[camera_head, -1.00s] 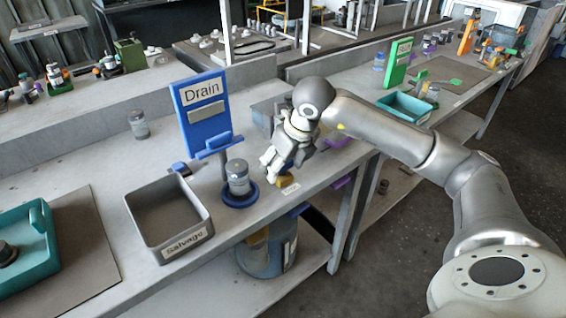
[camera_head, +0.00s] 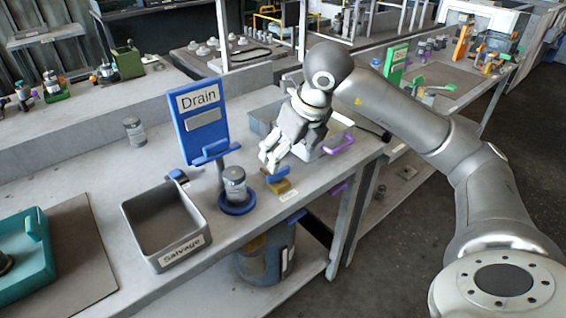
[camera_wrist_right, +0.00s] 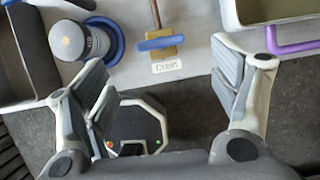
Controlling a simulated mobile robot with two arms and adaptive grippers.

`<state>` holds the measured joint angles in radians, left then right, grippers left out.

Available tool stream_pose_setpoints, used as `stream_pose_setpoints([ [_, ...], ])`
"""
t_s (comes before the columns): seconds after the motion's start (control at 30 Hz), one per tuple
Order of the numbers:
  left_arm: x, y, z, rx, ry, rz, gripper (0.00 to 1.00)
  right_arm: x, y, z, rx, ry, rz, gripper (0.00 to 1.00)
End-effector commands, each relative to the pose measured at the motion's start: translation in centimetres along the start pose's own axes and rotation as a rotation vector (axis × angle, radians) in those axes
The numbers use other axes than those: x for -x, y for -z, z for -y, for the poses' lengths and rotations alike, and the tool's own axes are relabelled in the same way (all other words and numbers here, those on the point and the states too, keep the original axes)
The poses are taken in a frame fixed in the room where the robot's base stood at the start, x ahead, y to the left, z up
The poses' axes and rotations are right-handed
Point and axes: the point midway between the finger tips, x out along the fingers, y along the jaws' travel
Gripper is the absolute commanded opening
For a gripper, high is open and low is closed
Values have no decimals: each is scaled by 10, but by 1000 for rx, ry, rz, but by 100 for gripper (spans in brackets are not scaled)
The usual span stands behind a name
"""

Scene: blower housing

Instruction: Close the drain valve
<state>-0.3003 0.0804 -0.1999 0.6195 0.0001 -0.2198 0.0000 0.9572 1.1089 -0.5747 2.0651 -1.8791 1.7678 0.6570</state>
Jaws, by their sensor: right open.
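The drain valve is a small brass block (camera_head: 281,188) with a blue handle (camera_head: 278,174) near the bench's front edge, above a small label. In the right wrist view the brass block (camera_wrist_right: 166,51) ends a thin pipe, and the blue handle (camera_wrist_right: 156,44) lies crosswise to that pipe. My right gripper (camera_head: 272,158) hangs just above and behind the valve in the head view. In the right wrist view its fingers (camera_wrist_right: 160,62) are spread wide with nothing between them, the valve showing beyond the tips. I see no contact with the handle. My left gripper is not in view.
A grey jar (camera_head: 235,184) stands in a blue ring left of the valve, before the blue Drain sign (camera_head: 203,115). A grey Salvage bin (camera_head: 184,252) is further left. A grey tray with a purple handle (camera_head: 340,143) lies right. A drum (camera_head: 252,262) stands below.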

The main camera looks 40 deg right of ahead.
Motion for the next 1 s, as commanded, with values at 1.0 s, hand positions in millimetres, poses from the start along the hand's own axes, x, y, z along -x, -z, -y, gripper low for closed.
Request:
stream_pose_setpoints([
  [1.0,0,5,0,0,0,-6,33,38,0,0,-1,0,-1,82],
])
